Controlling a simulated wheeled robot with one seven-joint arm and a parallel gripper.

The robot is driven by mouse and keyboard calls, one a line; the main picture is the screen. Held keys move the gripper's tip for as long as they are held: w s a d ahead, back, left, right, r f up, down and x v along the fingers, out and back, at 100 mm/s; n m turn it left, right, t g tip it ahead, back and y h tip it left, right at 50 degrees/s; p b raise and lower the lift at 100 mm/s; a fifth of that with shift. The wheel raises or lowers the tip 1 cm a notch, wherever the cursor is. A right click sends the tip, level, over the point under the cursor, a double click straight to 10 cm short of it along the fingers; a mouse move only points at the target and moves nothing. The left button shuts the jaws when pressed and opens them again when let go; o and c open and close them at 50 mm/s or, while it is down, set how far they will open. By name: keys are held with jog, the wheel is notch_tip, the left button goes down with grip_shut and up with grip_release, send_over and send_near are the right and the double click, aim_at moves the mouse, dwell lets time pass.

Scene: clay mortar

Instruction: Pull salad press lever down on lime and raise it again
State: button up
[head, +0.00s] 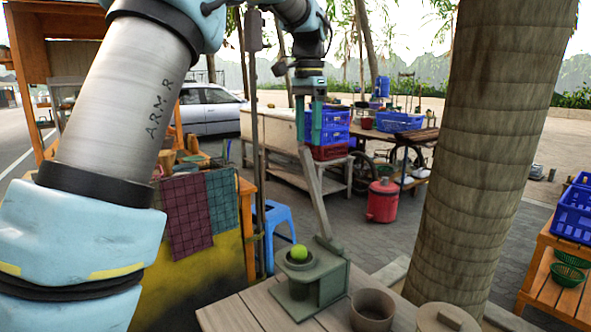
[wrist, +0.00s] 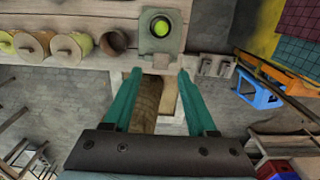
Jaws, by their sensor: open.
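The grey-green salad press (head: 325,280) stands on the wooden counter, with a bright green lime (head: 298,253) in its round cup. Its long lever (head: 315,192) is raised, leaning up and slightly left. My gripper (head: 308,142) points down at the lever's upper end, teal fingers apart. I cannot tell whether the fingers touch the lever or only overlap it in the picture. In the wrist view, my open gripper (wrist: 158,72) is below the press (wrist: 161,46) in the picture. The lime (wrist: 161,26) is visible there. The lever is hard to make out between the fingers.
A brown clay pot (head: 372,312) and a round lidded jar (head: 447,318) stand on the counter (head: 235,313) right of the press. A thick tree trunk (head: 485,130) rises close on the right. A blue stool (head: 275,220) is behind at left.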

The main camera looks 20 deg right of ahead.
aim_at(307, 177)
notch_tip(307, 177, down, 10)
jog(key=shift+f+p, duration=0.15)
jog(key=shift+p, duration=0.65)
grip_shut()
dwell(1.0)
